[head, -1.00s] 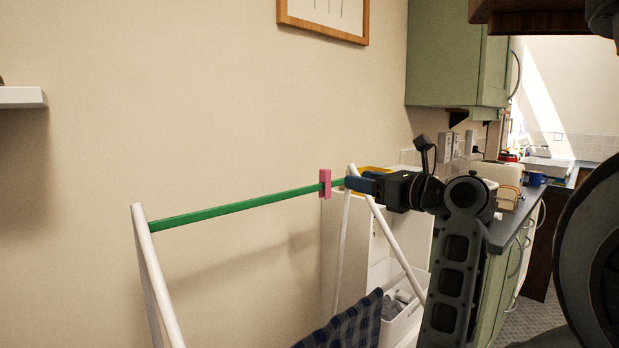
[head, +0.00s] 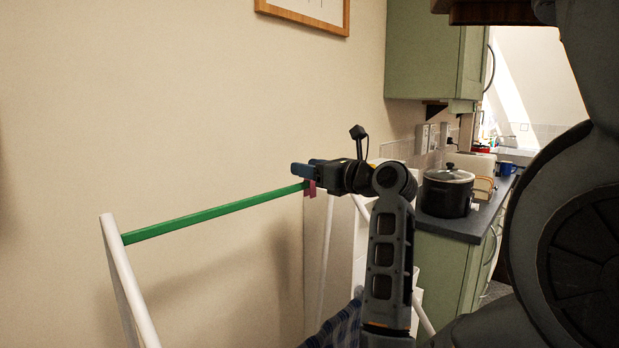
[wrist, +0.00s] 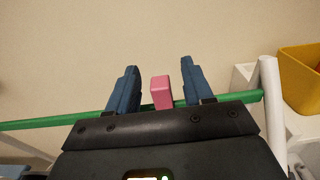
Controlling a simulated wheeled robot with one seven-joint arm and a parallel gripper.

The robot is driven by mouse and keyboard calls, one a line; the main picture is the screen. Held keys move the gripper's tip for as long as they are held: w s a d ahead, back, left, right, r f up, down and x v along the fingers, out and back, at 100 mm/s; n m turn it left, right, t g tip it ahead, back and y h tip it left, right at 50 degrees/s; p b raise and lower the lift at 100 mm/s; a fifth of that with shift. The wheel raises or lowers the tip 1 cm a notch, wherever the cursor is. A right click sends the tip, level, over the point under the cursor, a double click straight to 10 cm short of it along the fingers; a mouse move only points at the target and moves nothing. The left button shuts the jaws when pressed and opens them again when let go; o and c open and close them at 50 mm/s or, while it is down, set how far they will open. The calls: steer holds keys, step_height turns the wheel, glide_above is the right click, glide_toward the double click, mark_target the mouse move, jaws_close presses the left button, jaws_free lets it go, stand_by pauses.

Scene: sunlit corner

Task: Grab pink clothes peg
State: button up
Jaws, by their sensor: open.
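The pink clothes peg (head: 311,189) sits on the green rail (head: 215,213) of a white drying rack, near the rail's right end. In the head view my gripper (head: 306,170) is over the peg and hides its upper part. In the wrist view the peg (wrist: 161,92) stands upright between the two blue fingers of my gripper (wrist: 158,85), with a gap on both sides. The gap to the right finger looks a little smaller than or similar to the left one. My gripper is open.
The rack's white leg (wrist: 271,105) and a yellow container (wrist: 300,80) stand to the right in the wrist view. A plain wall (head: 200,110) is behind the rail. A black pot (head: 447,192) stands on the counter (head: 460,228) at right.

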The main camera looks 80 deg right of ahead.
steer(key=shift+w, duration=0.1)
jaws_close()
stand_by(0.4)
